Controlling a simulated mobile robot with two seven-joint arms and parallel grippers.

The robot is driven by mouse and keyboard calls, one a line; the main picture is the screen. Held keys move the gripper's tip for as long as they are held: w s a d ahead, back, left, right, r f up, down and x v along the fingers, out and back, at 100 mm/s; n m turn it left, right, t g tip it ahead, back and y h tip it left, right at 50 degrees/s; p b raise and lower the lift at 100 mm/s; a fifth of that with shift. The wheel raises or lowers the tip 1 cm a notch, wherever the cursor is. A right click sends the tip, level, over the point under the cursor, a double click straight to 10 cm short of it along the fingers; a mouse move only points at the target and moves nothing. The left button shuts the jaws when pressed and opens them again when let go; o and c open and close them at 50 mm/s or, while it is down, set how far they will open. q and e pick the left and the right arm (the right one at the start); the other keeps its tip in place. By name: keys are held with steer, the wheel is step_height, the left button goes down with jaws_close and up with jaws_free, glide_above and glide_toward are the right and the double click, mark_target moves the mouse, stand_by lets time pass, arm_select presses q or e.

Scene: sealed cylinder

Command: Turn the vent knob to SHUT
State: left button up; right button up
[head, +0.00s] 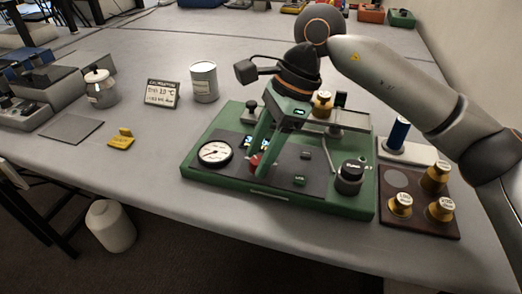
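The apparatus is a green base (188,163) with a dark panel, carrying a round white gauge (215,153), a small lit display, a bent metal lever and a black knob with a pale top (350,174). A small red knob (254,161) shows near the panel's middle. My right gripper (261,168) reaches down over the panel, with green fingers whose tips are at or very near the red knob. They partly hide it, and I cannot tell contact or grip. Knob labels are too small to read. My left gripper is not in view.
Brass weights (441,208) stand on a brown board (420,221) at the right, near a blue cylinder (398,133). Left of the base are a sign (162,94), a white can (204,82), a metal pot (100,88) and a yellow item (121,138). The table's front left is clear.

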steer(key=shift+o, duration=0.8)
steer(key=p+v, duration=0.1)
steer(key=v, duration=1.1)
steer(key=shift+r+p, duration=0.25)
steer(key=shift+p, duration=0.1)
